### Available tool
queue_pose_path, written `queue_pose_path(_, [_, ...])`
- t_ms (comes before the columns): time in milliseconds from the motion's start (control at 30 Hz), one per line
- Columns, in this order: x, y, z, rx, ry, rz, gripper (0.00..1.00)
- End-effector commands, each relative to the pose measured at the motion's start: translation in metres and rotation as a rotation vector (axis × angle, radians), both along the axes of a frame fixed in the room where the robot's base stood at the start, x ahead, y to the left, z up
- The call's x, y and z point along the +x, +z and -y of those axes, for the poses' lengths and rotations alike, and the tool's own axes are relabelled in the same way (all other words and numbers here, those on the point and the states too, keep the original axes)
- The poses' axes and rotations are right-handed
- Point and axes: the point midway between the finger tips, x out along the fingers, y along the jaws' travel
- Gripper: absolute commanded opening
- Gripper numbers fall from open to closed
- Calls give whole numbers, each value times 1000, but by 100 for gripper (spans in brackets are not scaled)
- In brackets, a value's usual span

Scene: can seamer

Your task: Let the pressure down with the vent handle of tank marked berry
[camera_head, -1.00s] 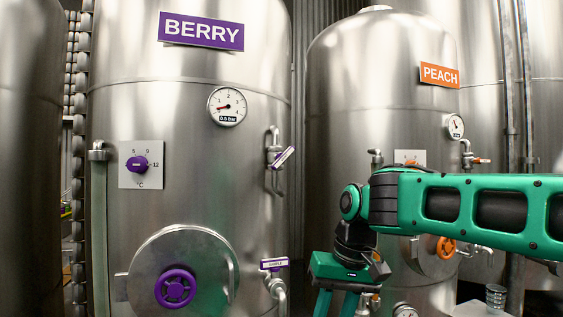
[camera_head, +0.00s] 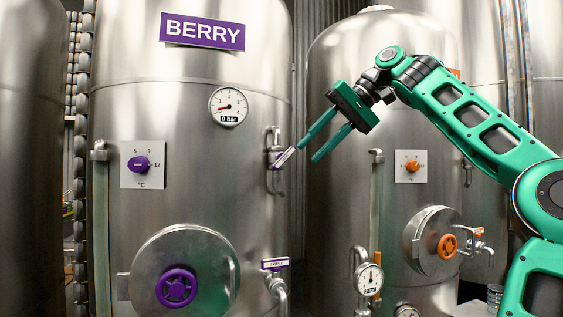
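The berry tank (camera_head: 190,110) stands at the left with a purple BERRY sign (camera_head: 203,31). Its round pressure gauge (camera_head: 228,106) reads 0 bar on its display. The vent handle (camera_head: 284,158), purple with a white label, sits on a small pipe fitting at the tank's right side and is tilted, its upper end to the right. My gripper (camera_head: 307,154) is open, its two fingers spread and pointing down-left at the handle. The upper fingertip is just right of the handle's upper end; I cannot tell whether they touch. Nothing shows between the fingers.
The sample handle (camera_head: 275,264) juts out below the vent handle. A hatch with a purple wheel (camera_head: 176,288) and a purple temperature knob (camera_head: 139,163) are on the same tank. A second tank (camera_head: 335,200) with orange fittings stands behind my gripper, its sign mostly covered by my arm.

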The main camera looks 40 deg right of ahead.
Motion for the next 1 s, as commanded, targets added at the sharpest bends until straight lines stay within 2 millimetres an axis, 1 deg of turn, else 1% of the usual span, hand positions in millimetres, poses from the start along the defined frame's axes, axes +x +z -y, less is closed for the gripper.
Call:
queue_pose_path(33, [4,11,3,17,7,11,29])
queue_pose_path(200, [11,33,14,58,10,26,29])
queue_pose_path(333, [14,41,19,75,7,29,29])
queue_pose_path(433, [16,42,20,79,6,29,29])
queue_pose_path(533, [18,39,18,80,6,28,29])
queue_pose_path(633, [24,32,13,78,7,28,29])
queue_pose_path(1000, [58,-10,-20,79,7,27,29])
